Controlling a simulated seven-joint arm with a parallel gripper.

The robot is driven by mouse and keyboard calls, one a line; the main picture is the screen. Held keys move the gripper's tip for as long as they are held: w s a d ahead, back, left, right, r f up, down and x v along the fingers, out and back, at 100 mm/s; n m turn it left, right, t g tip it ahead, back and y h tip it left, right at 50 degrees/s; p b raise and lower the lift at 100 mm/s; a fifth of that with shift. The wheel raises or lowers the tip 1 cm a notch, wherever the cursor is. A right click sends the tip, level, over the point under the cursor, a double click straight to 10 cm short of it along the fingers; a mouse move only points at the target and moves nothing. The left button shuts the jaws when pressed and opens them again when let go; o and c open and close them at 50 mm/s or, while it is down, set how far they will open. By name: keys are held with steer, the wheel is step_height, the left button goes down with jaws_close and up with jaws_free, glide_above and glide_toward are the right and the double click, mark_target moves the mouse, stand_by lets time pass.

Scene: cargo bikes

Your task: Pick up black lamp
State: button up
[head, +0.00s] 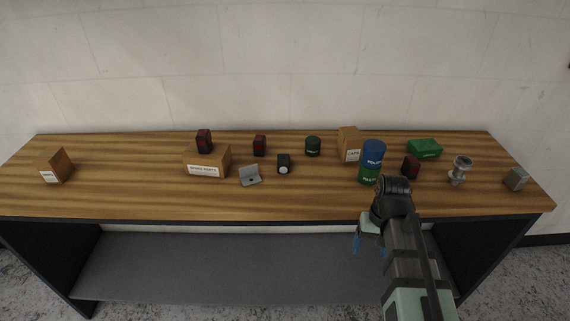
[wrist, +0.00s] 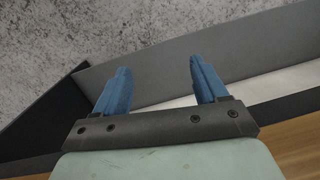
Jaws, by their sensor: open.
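A small black lamp (head: 283,163) with a round white face stands near the middle of the wooden bench top in the head view. My gripper (head: 370,246) is in front of the bench's front edge, to the right of the lamp and nearer the camera. Its blue fingers point down, below the level of the top. In the wrist view my gripper (wrist: 159,70) is open, with nothing between the fingers. The lamp is not in the wrist view.
Behind the lamp are a dark green can (head: 313,147) and a red-black item (head: 259,146). A grey bracket (head: 250,176) lies to its left, beside a cardboard box (head: 208,162). Blue (head: 373,153) and green (head: 369,174) cans stand right. The lower grey shelf (head: 240,266) is empty.

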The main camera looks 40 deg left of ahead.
steer(key=shift+n+t+y, duration=0.3)
steer(key=shift+n+t, duration=0.1)
steer(key=shift+n, duration=0.4)
steer(key=a+r, duration=0.4)
steer(key=s+a+r, duration=0.1)
steer(key=a+r, duration=0.7)
steer(key=r, duration=0.1)
steer(key=shift+s, duration=0.35)
step_height(320, 180, up, 10)
glide_above(283, 159)
steer(key=shift+t, duration=0.3)
steer(key=f, duration=0.7)
steer(key=shift+s+d+f, duration=0.15)
steer(key=shift+s+f, duration=0.1)
steer(key=shift+f, duration=0.05)
steer(key=shift+w+f, duration=0.15)
steer(key=shift+f, duration=1.4)
steer(key=shift+w+f, duration=0.15)
steer(key=shift+f, duration=1.35)
steer(key=c, duration=1.1)
